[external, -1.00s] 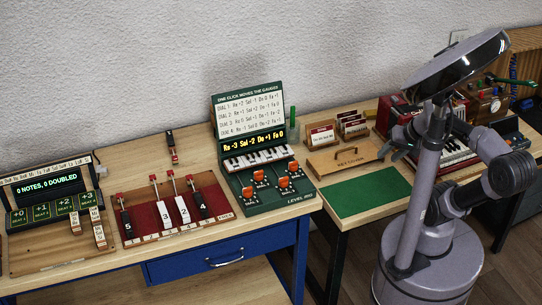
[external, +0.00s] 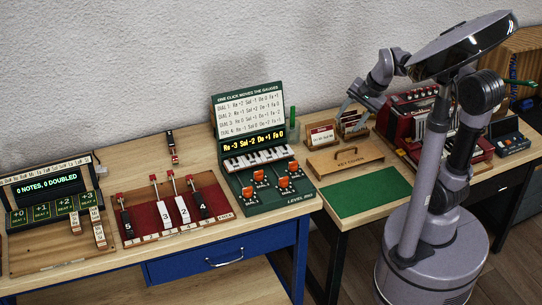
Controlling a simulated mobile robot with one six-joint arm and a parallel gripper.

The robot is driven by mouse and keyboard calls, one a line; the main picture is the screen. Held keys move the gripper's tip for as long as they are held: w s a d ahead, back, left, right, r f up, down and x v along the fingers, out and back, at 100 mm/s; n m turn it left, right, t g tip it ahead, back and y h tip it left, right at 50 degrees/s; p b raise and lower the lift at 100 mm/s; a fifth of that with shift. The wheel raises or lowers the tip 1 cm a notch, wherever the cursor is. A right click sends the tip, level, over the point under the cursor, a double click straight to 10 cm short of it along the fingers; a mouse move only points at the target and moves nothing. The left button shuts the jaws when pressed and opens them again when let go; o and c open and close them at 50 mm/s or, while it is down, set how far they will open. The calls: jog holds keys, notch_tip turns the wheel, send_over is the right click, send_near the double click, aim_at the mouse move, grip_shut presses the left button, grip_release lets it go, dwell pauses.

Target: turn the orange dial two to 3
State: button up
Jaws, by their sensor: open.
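The green console (external: 246,209) stands on the right part of the left workbench. Several orange dials sit on its lower panel: a back left one (external: 258,175), a front left one (external: 248,193), a back right one (external: 293,166) and a front right one (external: 282,182). Their numbers are too small to read, so I cannot tell which is dial two or where it points. The console's display (external: 254,143) reads about "Re -3 Sol -2 Do +1 Fa 0". My gripper (external: 349,107) is open, up and right of the console, apart from the dials, near the card holders.
A red tray with levers (external: 180,213) and a box reading "0 NOTES, 0 DOUBLED" (external: 48,182) stand left of the console. A key cover board (external: 345,157), green mat (external: 368,189), card holders (external: 321,135) and red accordion (external: 410,118) lie right. A green cylinder (external: 293,125) stands behind.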

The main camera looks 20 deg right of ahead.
jog(key=w+a+m+g+p, duration=0.2)
jog(key=w+a+m+p, duration=0.25)
jog(key=w+a, duration=0.6)
jog(key=m+g, duration=0.2)
jog(key=m, duration=0.1)
send_near(260, 171)
jog(key=shift+m+y, duration=0.25)
jog(key=shift+y, duration=0.15)
jog(key=b+x, duration=0.2)
jog(key=x, duration=0.1)
jog(key=b+x, duration=0.2)
jog(key=x, duration=0.1)
jog(key=b+x, duration=0.2)
jog(key=x, duration=0.1)
jog(key=shift+w+d+f, duration=0.1)
jog(key=shift+d+f, duration=0.15)
jog(key=shift+f, duration=0.05)
grip_shut()
